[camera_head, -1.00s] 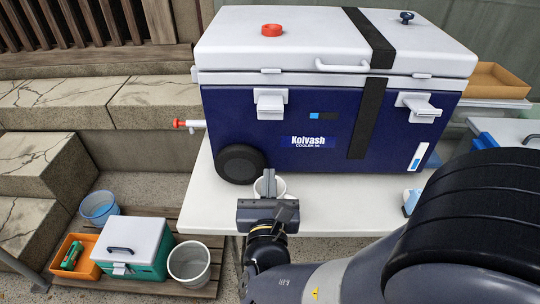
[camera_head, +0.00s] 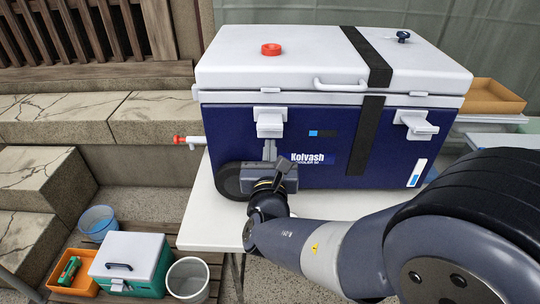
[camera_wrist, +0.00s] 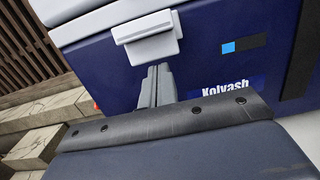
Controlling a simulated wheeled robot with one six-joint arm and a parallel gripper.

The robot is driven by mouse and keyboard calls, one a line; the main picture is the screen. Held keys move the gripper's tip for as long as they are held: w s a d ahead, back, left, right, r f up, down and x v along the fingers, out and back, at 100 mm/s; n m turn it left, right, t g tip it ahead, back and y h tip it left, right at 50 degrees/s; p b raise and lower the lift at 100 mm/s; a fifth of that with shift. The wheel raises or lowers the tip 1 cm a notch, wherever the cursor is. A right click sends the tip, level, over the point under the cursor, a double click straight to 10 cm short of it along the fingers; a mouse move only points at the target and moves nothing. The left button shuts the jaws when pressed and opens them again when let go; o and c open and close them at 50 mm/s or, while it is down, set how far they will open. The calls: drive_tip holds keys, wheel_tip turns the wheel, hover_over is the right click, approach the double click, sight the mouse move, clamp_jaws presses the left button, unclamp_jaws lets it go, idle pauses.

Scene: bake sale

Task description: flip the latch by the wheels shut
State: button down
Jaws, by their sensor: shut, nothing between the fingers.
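The blue Kolvash cooler (camera_head: 335,140) with a white lid stands on a white table. Its left white latch (camera_head: 270,122), on the side with the dark wheel (camera_head: 230,181), has its lower tab standing out from the front. The latch also shows in the wrist view (camera_wrist: 152,45). My gripper (camera_head: 270,149) is shut and empty, its fingertips just below this tab; they also show in the wrist view (camera_wrist: 156,74). I cannot tell whether they touch it. My gripper partly covers the wheel.
A second white latch (camera_head: 416,123) sits at the right of the cooler front, its tab also out. A red-tipped spigot (camera_head: 188,140) juts from the left side. An orange tray (camera_head: 493,96) is behind right. A small green cooler (camera_head: 131,263) and buckets stand low at left.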

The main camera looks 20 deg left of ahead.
drive_tip(key=shift+r+p, duration=0.2)
drive_tip(key=shift+p, duration=0.15)
drive_tip(key=shift+s+r+g+p, duration=0.1)
drive_tip(key=shift+g+p, duration=0.2)
drive_tip(key=shift+p, duration=0.25)
